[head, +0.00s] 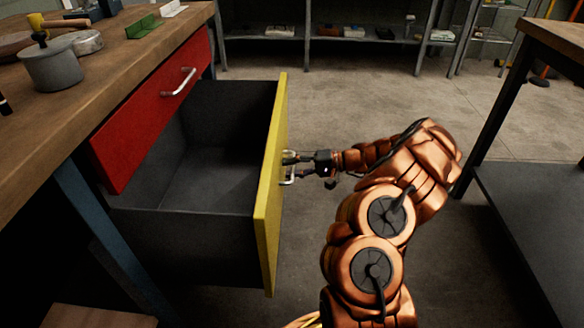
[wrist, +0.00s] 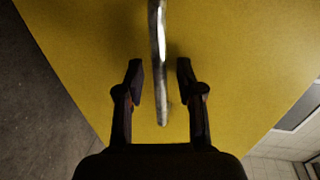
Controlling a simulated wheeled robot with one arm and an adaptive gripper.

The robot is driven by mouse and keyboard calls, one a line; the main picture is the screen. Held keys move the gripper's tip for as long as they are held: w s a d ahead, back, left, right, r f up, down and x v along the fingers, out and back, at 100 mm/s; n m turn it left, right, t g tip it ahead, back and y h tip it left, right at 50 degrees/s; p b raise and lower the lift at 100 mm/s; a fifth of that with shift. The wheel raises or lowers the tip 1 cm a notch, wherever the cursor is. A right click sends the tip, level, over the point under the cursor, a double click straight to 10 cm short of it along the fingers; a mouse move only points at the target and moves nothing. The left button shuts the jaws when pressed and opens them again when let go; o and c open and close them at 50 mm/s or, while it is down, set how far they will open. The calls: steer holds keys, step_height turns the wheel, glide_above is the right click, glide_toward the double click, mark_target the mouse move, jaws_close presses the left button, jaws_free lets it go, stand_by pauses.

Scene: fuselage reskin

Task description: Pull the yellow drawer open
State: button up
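The yellow drawer (head: 268,190) stands far out from the workbench, and its dark inside (head: 205,175) is visible and looks empty. Its yellow front fills most of the wrist view (wrist: 240,60). A metal bar handle (head: 289,176) is on the front; in the wrist view the handle (wrist: 158,60) runs up and down between my fingers. My gripper (head: 300,164) is at the handle, with one finger on each side. In the wrist view my gripper (wrist: 160,85) is open, with a gap between each finger and the bar.
A closed red drawer (head: 150,115) with a metal handle sits above the yellow one. The wooden bench top (head: 120,60) holds a pot (head: 52,68) and a green bracket (head: 143,27). Another table (head: 555,35) stands at the right. Open concrete floor lies between.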

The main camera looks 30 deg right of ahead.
steer(key=v, duration=1.2)
steer(key=shift+a, duration=0.15)
